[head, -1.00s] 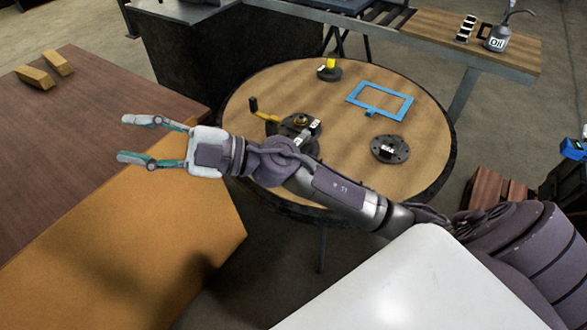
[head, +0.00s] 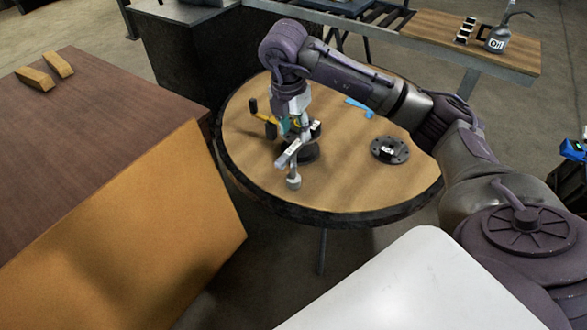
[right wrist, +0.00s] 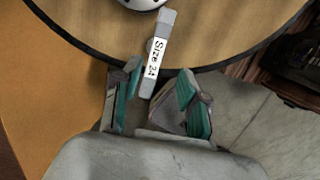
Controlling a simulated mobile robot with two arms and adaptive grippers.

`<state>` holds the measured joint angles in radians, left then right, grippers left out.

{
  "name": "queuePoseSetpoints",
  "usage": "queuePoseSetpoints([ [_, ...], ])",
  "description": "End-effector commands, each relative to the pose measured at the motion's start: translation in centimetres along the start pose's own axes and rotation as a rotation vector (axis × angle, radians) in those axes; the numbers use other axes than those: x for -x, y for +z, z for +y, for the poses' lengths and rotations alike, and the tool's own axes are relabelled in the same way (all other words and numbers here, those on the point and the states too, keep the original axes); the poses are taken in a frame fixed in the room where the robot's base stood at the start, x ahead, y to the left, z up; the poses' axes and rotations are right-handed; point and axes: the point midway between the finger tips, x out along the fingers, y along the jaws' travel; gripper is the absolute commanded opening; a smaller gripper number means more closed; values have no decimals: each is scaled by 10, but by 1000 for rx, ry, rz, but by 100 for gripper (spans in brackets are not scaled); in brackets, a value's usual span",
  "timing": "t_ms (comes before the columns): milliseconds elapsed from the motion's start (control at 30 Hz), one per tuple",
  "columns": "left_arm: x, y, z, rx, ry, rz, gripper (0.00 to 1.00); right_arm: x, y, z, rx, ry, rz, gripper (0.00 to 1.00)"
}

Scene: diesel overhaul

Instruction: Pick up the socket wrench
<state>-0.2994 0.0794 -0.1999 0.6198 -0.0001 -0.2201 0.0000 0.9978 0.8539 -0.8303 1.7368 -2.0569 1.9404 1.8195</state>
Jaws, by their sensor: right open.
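The socket wrench (head: 289,152), a pale grey bar with a white label, is over the round wooden table, beside a dark round part. In the right wrist view the wrench (right wrist: 157,55) shows the label "Size 24" and its near end lies between the finger lines. My right gripper (head: 287,127) points down at the wrench's upper end in the head view. In the right wrist view the right gripper (right wrist: 157,98) is open, with one teal-padded finger on each side of the bar. I cannot tell whether they touch. My left gripper is not in view.
The round table (head: 350,195) has clear wood at its front right. A dark flange (head: 389,150) lies on it, and a yellow-handled tool (head: 264,117) stands behind the gripper. A blue frame (head: 357,104) is mostly hidden by my arm. A brown-topped bench (head: 100,115) stands left.

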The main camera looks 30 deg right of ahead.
Motion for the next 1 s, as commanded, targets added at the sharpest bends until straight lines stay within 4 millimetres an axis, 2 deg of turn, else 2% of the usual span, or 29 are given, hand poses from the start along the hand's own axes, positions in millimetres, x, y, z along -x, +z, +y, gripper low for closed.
queuePoseSetpoints([
  [100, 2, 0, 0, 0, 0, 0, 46, -24, 0, -1, 2, -4, 1, 43],
  [200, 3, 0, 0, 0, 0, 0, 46, -38, -1, 0, 1, -1, 2, 43],
  [467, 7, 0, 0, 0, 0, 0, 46, -57, -3, 2, 4, -2, 3, 43],
  [700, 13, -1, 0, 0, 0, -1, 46, -92, -6, 5, 4, -1, 3, 43],
  [833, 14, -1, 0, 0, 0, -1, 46, -100, -6, 6, 4, 2, 3, 43],
  [1000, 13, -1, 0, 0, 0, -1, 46, -100, -6, 6, 4, 3, 2, 43],
])
